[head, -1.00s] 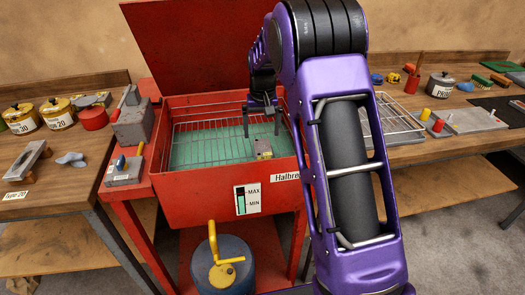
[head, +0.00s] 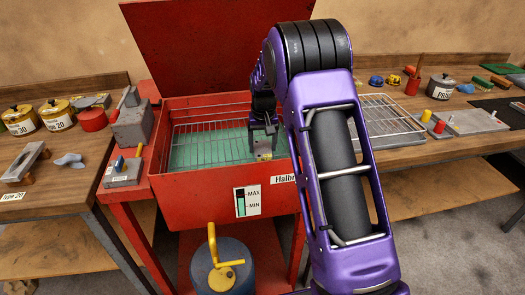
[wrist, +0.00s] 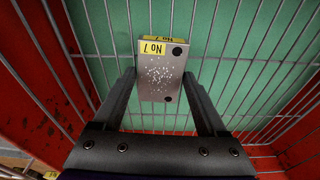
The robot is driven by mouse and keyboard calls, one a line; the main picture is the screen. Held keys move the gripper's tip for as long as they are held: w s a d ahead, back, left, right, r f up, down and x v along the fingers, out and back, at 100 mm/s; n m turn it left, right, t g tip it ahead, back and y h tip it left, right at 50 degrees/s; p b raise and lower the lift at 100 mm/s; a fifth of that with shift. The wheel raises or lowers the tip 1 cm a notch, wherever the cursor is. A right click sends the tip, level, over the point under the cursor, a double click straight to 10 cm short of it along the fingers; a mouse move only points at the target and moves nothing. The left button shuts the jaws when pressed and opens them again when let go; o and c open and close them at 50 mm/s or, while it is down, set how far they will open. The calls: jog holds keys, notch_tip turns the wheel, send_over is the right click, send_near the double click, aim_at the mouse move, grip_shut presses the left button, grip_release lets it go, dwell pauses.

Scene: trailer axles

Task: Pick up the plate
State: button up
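The plate (wrist: 162,75) is a grey metal block with white specks, two dark holes and a yellow "No 7" label. It lies on a wire rack inside the red wash bin; its yellow edge shows in the head view (head: 264,157), with the rest mostly behind my gripper. My gripper (wrist: 160,82) is open, pointing down, with one finger on each side of the plate's nearer part. A narrow gap seems to show between the fingers and the plate's sides. The gripper also shows low in the bin in the head view (head: 262,143).
The red bin (head: 220,190) has an upright lid (head: 205,45) behind it and walls close around the rack (head: 205,140). Green liquid or floor lies below the rack. Side benches hold cans, blocks and another rack (head: 385,120).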

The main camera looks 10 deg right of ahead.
jog(key=shift+r, duration=0.1)
grip_shut()
